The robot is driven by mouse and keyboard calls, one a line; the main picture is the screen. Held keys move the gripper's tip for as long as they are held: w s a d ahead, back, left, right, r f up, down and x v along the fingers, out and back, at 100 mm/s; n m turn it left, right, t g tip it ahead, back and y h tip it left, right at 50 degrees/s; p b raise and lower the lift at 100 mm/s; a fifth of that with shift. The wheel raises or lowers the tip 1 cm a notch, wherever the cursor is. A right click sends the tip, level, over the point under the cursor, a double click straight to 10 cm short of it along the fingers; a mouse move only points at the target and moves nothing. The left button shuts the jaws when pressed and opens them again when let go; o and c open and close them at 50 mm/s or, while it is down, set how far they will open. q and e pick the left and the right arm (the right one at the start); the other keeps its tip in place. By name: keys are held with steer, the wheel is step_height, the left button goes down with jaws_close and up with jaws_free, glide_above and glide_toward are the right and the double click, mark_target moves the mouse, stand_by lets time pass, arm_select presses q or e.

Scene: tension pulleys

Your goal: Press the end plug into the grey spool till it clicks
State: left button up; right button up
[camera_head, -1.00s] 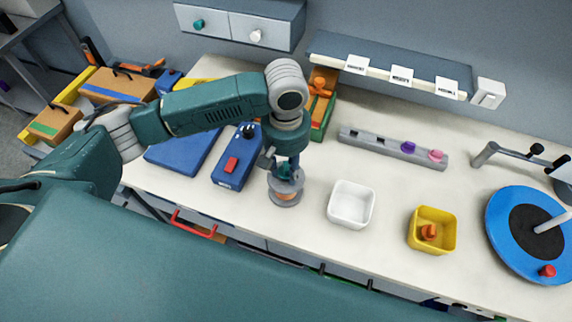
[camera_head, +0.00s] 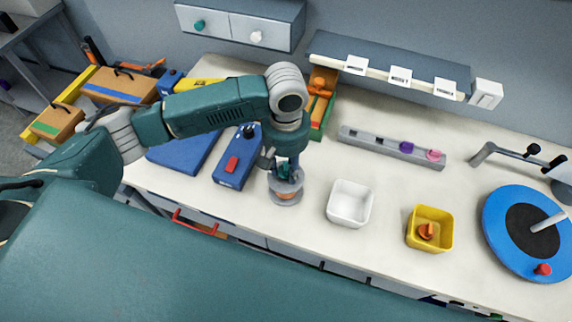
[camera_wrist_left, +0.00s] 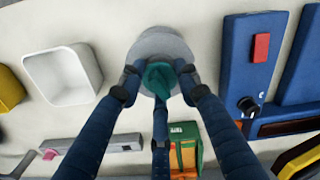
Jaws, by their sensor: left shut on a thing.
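The grey spool (camera_head: 285,196) stands upright on the bench, with an orange band showing around its middle. In the left wrist view the spool's grey top flange (camera_wrist_left: 160,42) shows beneath my fingers. My left gripper (camera_head: 286,173) is right above the spool, pointing down, its fingers shut on a teal end plug (camera_wrist_left: 158,78). My right gripper is not in view.
A white bin (camera_head: 350,204) stands just right of the spool, and a yellow bin (camera_head: 430,229) with an orange piece is farther right. A blue box with a red button (camera_head: 232,164) is close on the left. A grey rail (camera_head: 392,148) lies behind.

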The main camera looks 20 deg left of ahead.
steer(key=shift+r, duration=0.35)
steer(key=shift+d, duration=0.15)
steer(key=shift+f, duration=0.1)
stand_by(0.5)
steer(key=shift+p, duration=0.3)
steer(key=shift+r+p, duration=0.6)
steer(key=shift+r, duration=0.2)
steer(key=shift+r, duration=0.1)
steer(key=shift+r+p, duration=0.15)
steer(key=shift+p, duration=0.15)
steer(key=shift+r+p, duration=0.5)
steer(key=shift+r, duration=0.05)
